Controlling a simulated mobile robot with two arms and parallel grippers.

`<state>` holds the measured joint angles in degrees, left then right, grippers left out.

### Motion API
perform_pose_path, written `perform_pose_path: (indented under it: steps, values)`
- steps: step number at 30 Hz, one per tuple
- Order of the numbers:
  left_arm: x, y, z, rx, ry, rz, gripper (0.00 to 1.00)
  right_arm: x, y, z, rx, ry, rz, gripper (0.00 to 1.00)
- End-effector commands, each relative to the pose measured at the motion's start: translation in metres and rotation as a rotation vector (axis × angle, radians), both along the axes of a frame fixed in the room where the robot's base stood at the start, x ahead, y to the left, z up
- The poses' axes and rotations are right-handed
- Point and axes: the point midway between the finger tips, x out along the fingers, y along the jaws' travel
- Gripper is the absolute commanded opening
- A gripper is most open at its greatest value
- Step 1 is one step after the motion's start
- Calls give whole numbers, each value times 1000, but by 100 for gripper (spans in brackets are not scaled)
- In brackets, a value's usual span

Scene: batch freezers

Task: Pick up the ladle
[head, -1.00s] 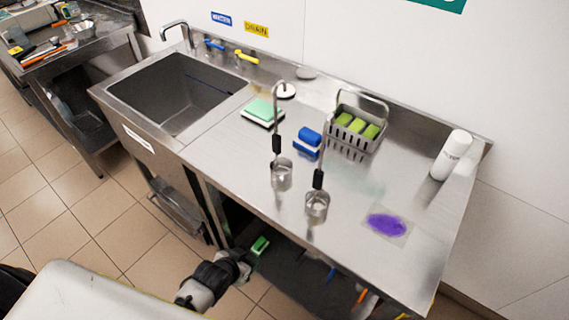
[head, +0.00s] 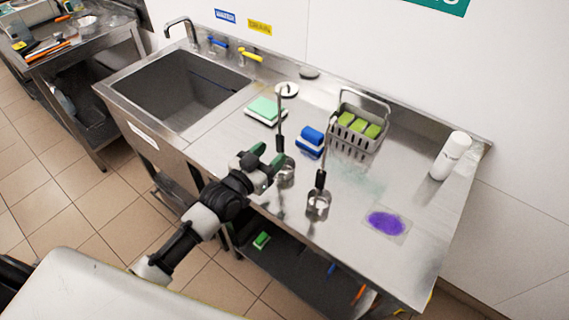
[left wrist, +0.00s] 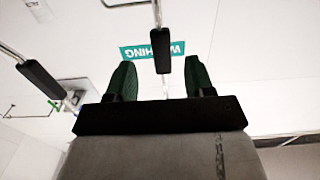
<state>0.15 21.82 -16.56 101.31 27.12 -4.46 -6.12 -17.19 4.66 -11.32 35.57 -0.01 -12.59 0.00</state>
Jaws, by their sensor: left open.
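Two metal ladles with black grips stand upright on the steel counter, cups down. The left ladle (head: 279,143) has its cup partly hidden behind my gripper. The right ladle (head: 320,181) stands nearer the front edge. My left gripper (head: 267,158) is open beside the left ladle's grip, above the counter. In the left wrist view, one ladle's black grip (left wrist: 161,50) shows in line with the gap between the green fingers (left wrist: 160,82), with room on both sides. The other ladle's grip (left wrist: 40,78) is to the left. My right gripper is not in view.
Behind the ladles are a green sponge (head: 265,109), a blue brush (head: 311,138) and a grey basket (head: 357,131) of green sponges. A white bottle (head: 451,156) and purple patch (head: 387,223) are at right. The sink (head: 180,88) is at left.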

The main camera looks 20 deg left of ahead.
Motion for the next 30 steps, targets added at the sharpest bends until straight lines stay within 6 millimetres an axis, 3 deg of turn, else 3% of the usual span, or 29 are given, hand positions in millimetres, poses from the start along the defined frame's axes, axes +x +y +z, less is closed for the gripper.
perform_pose_path:
  steps: [18, 27, 30]
  values:
    - [62, -21, -2, 0, 2, -1, 53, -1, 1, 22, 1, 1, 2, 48]
    - [66, -22, -4, 1, 3, -1, 53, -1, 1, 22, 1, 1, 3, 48]
    - [66, -22, -4, 1, 3, -1, 38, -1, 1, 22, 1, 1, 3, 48]
